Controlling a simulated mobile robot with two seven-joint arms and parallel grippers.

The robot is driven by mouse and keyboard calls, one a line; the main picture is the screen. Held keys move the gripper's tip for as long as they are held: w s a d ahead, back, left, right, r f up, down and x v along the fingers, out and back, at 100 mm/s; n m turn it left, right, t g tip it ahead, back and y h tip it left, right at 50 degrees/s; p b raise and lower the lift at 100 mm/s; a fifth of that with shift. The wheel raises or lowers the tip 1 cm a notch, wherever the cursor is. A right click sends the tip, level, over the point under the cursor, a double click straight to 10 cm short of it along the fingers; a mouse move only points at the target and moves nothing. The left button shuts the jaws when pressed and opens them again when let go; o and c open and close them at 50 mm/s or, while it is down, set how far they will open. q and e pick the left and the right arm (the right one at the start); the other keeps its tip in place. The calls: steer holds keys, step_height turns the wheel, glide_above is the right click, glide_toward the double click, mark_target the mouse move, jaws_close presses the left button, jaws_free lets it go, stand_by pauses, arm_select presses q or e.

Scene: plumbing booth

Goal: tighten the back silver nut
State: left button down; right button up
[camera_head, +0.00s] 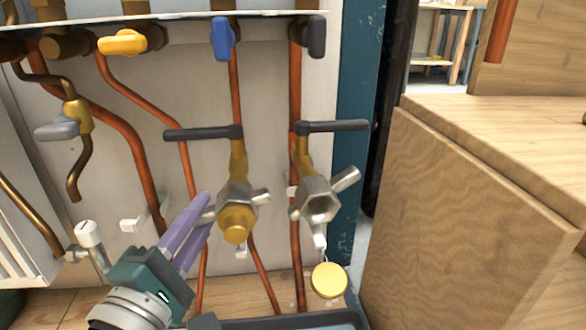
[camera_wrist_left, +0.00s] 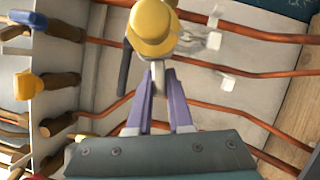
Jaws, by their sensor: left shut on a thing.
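Two silver nuts with protruding lugs sit on brass valves against the back panel. The left silver nut (camera_head: 237,194) has a brass end (camera_head: 236,224) facing me. The right silver nut (camera_head: 318,201) is hexagonal, and a yellow cap (camera_head: 329,280) hangs below it. My left gripper (camera_head: 205,210), with purple fingers, comes up from the lower left and is shut on the left-hand lug of the left silver nut. In the left wrist view the fingertips (camera_wrist_left: 158,80) pinch that lug under the brass end (camera_wrist_left: 153,30). My right gripper is out of view.
Dark lever handles (camera_head: 203,133) (camera_head: 332,126) stand above both nuts. Copper pipes (camera_head: 130,122) run down the panel. A white-capped fitting (camera_head: 89,234) is left of my arm. A wooden cabinet (camera_head: 470,210) blocks the right side.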

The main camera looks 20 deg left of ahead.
arm_select(q)
step_height(320, 180, up, 4)
steer(key=m+g+p, duration=0.1)
steer(key=m+p, duration=0.2)
steer(key=p, duration=0.2)
steer(key=m+g+p, duration=0.2)
steer(key=m+p, duration=0.2)
steer(key=p, duration=0.2)
steer(key=shift+d+p, duration=0.1)
steer(key=shift+p, duration=0.2)
steer(key=shift+w+d+r+m+g+p, duration=0.15)
steer(key=shift+m+g+p, duration=0.1)
steer(key=shift+m+p, duration=0.4)
steer(key=shift+w+d+r+m+g+p, duration=0.15)
steer(key=shift+m+g+p, duration=0.1)
steer(key=shift+m+p, duration=0.4)
steer(key=shift+s+a, duration=0.1)
steer(key=c, duration=0.8)
jaws_free()
steer(key=p+v, duration=0.4)
steer(key=v, duration=0.6)
